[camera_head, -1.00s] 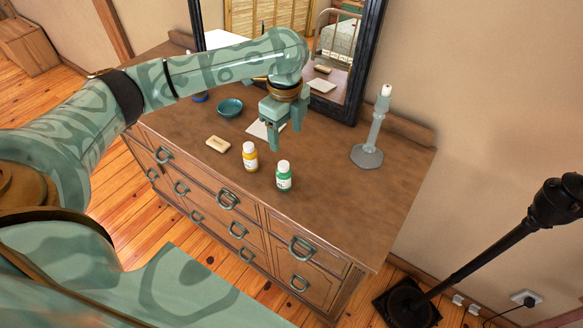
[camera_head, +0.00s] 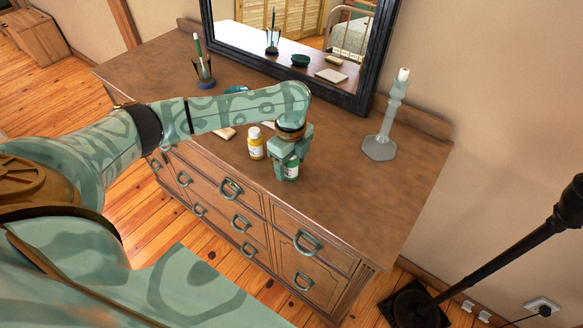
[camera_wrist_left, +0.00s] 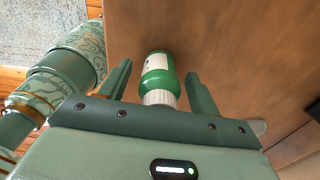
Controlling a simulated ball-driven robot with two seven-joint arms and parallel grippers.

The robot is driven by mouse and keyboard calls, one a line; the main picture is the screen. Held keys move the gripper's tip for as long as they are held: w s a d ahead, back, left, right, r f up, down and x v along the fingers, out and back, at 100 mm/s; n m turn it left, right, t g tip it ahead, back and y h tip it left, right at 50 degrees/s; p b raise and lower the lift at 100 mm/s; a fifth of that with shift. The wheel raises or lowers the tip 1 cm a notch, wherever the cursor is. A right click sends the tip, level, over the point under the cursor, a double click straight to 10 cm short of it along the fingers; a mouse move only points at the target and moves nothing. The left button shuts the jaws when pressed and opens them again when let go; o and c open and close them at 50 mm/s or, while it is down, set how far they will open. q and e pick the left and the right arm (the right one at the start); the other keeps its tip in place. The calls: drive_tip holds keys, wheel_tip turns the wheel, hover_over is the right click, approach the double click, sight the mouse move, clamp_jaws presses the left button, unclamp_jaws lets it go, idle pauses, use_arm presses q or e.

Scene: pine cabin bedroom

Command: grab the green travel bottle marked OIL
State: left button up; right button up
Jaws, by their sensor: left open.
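The green bottle (camera_head: 292,171) with a white cap and label stands on the dresser top near its front edge, mostly hidden by my left gripper in the head view. My left gripper (camera_head: 287,170) is pointed down over it. In the left wrist view the green bottle (camera_wrist_left: 158,76) lies between the two spread fingers (camera_wrist_left: 157,83), with a gap on each side. The lettering on its label is too small to read. A yellow bottle (camera_head: 256,144) with a white cap stands just left of the gripper. My right gripper is not in view.
The dresser top (camera_head: 340,180) is clear to the right, up to a grey candlestick (camera_head: 380,145). A mirror (camera_head: 300,50) stands at the back. A pencil cup (camera_head: 204,74), a partly hidden teal bowl (camera_head: 236,89) and a tan block (camera_head: 225,133) are to the left.

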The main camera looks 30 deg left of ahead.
use_arm(q)
drive_tip(key=c, duration=1.1)
drive_tip(key=shift+r, duration=0.1)
